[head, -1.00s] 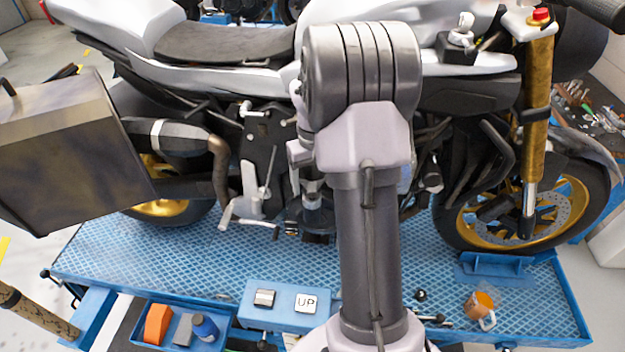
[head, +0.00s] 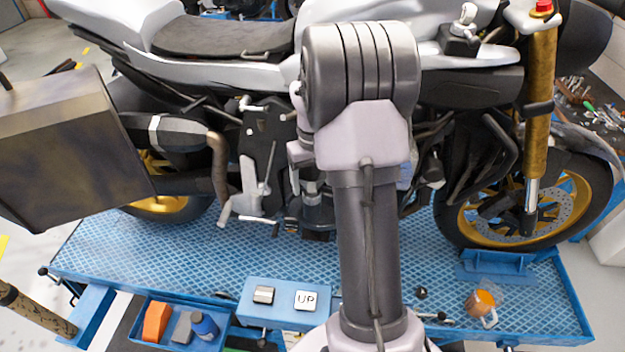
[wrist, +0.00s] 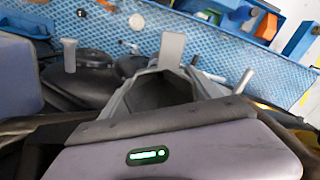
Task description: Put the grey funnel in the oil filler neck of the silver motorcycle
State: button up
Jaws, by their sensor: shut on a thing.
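The silver motorcycle (head: 225,73) stands side-on across the head view. My arm covers the middle of its engine area there, and my gripper is hidden. I cannot make out the oil filler neck. In the wrist view my gripper (wrist: 172,75) shows its pale housing with a green light and grey jaws, closed together. A grey piece (wrist: 172,48) stands up at the jaw tips and seems to be the grey funnel; its full shape is unclear. The gripper is above the lift, close to dark motorcycle parts.
The blue lift platform (head: 130,250) lies under the motorcycle. A blue tray (head: 222,343) with an orange block and a blue bottle is at the front left. An orange mug (head: 480,303) lies at the right. Silver pegs (wrist: 68,55) stick up near my gripper. A large box (head: 75,150) stands left.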

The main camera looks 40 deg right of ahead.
jog(key=o, duration=1.4)
jog(key=shift+o, duration=0.2)
